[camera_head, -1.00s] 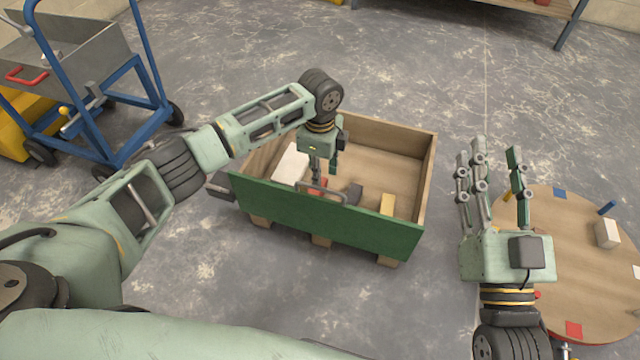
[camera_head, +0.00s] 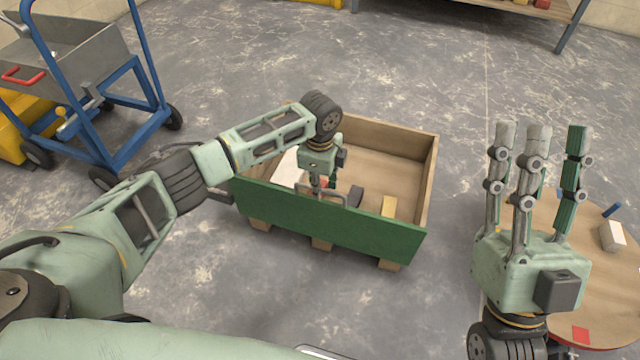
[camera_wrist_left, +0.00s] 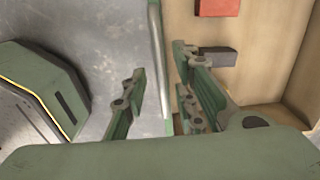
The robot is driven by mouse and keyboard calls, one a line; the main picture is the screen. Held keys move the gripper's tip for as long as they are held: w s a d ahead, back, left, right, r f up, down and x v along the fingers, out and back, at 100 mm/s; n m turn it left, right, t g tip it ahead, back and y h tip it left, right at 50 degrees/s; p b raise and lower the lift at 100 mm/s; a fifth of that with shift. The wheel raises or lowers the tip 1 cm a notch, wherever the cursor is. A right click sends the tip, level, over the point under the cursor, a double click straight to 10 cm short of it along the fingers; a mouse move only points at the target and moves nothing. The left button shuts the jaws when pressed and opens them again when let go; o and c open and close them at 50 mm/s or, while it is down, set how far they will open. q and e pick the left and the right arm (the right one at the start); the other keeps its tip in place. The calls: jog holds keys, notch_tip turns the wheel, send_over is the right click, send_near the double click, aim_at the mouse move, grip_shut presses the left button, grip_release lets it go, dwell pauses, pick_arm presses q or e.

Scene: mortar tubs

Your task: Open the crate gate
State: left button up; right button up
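The wooden crate (camera_head: 385,137) stands on the floor, with its green gate (camera_head: 370,228) upright along the near side. A grey metal handle (camera_head: 335,200) sits at the gate's top middle. My left gripper (camera_head: 322,187) points down at the handle. In the left wrist view, its two finger sides are apart, with the handle bar (camera_wrist_left: 157,50) and the gate's edge running between them; I see no firm contact. My right gripper (camera_head: 538,135) is open and empty, fingers upward, right of the crate.
Inside the crate are a white piece (camera_head: 287,168), a dark block (camera_head: 355,196) and a yellowish block (camera_head: 389,206). A round wooden table (camera_head: 610,285) stands at right, partly behind my right gripper. A blue cart (camera_head: 128,140) is at left. Floor before the gate is clear.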

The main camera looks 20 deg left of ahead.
pick_arm(q)
jog(key=shift+c, duration=0.6)
grip_shut()
